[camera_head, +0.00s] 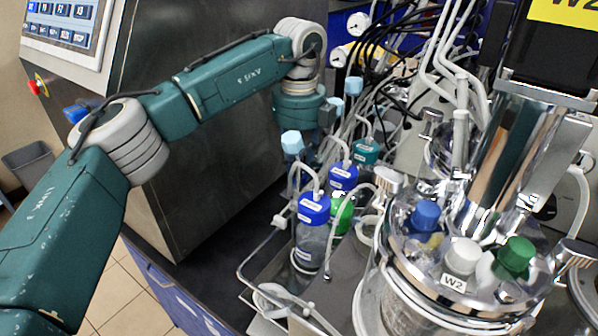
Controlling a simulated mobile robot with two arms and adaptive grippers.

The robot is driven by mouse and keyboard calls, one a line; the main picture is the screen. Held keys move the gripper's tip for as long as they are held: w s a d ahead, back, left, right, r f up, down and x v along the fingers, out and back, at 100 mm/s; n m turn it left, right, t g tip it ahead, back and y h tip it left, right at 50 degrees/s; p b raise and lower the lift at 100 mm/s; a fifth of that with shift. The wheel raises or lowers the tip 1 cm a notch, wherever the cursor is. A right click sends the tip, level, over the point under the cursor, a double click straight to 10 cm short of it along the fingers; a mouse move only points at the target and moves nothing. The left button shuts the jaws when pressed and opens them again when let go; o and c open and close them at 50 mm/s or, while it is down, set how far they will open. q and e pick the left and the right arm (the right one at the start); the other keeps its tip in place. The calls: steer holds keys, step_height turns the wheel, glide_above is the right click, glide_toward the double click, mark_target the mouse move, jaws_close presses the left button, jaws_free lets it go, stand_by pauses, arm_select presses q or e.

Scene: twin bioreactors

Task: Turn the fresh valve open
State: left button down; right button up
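I cannot make out which part is the fresh valve; no label for it is readable. A steel vessel (440,290) marked W2 stands at the lower right. Its lid carries a blue knob (425,216), a white knob (461,254) and a green knob (516,254). My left arm reaches in from the left and bends down at its wrist. My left gripper (326,118) is a small dark shape beside the wrist, among tubes behind the bottles; its fingers are not clear. It is well away from the lid knobs. My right gripper is not in view.
Several tubed bottles stand left of the vessel, including a blue-capped bottle (313,225) and a green-capped bottle (340,214). Light-blue fittings (292,142) stick up there. A steel cabinet (205,180) stands behind my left arm. Dark cables crowd the back.

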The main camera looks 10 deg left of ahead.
arm_select(q)
steer(key=shift+w+r+n, duration=0.1)
steer(key=shift+r+n, duration=0.05)
steer(key=shift+n, duration=0.45)
steer(key=c, duration=1.6)
jaws_free()
steer(key=shift+o, duration=0.7)
step_height(320, 180, up, 12)
